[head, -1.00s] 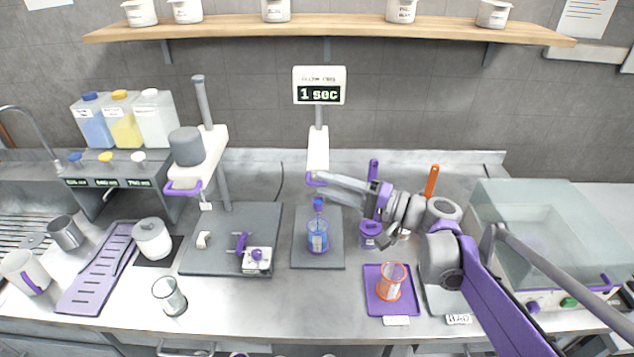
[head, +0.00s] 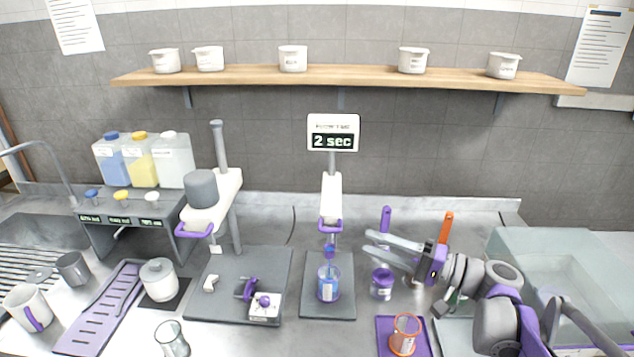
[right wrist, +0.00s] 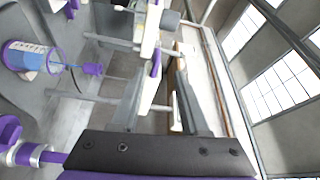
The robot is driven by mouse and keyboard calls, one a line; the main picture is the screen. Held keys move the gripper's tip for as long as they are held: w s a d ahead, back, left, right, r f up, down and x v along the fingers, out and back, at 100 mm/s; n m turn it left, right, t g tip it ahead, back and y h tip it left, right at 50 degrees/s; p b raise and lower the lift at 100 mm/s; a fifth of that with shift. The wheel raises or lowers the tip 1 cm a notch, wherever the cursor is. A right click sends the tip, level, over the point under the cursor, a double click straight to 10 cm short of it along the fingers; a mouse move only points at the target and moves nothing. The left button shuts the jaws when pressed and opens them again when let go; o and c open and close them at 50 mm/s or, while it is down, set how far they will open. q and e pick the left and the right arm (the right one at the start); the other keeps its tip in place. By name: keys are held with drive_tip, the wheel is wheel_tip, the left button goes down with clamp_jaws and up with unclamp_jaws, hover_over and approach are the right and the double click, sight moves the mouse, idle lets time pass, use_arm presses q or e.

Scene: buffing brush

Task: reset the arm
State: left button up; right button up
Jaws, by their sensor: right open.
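My right gripper (head: 385,249) is open and empty in the head view. Its fingers point left toward the stand with the display (head: 333,141), which reads "2 sec". They are apart from the purple handle (head: 330,225) on that stand. In the right wrist view, the fingers (right wrist: 122,118) show with nothing between them. A beaker of blue liquid (head: 328,287) stands on the grey base plate below the stand. It also shows in the right wrist view (right wrist: 28,57), with a blue stirrer part at its mouth. My left gripper is not in view.
A purple-lidded jar (head: 381,285) stands below the right gripper. An orange-rimmed beaker (head: 404,335) sits on a purple mat (head: 387,323). A clear-walled tank (head: 550,250) stands at right. A wooden shelf (head: 345,75) with several white pots spans the wall.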

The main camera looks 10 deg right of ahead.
drive_tip(key=s+a+f+n+g+h, duration=0.1)
drive_tip(key=s+a+f+g+h, duration=0.3)
drive_tip(key=f, duration=0.3)
drive_tip(key=s+a+f+g+h, duration=0.1)
drive_tip(key=s+a+f+h, duration=0.1)
drive_tip(key=s+a+f, duration=0.4)
drive_tip(key=s+d+f+n+g+h, duration=0.1)
drive_tip(key=s+d+f+n+h, duration=0.3)
drive_tip(key=s+f+h, duration=0.4)
wheel_tip(320, 180, down, 3)
drive_tip(key=shift+s+d+f+n+h, duration=0.15)
drive_tip(key=shift+s+d+n+h, duration=0.25)
drive_tip(key=shift+s, duration=0.45)
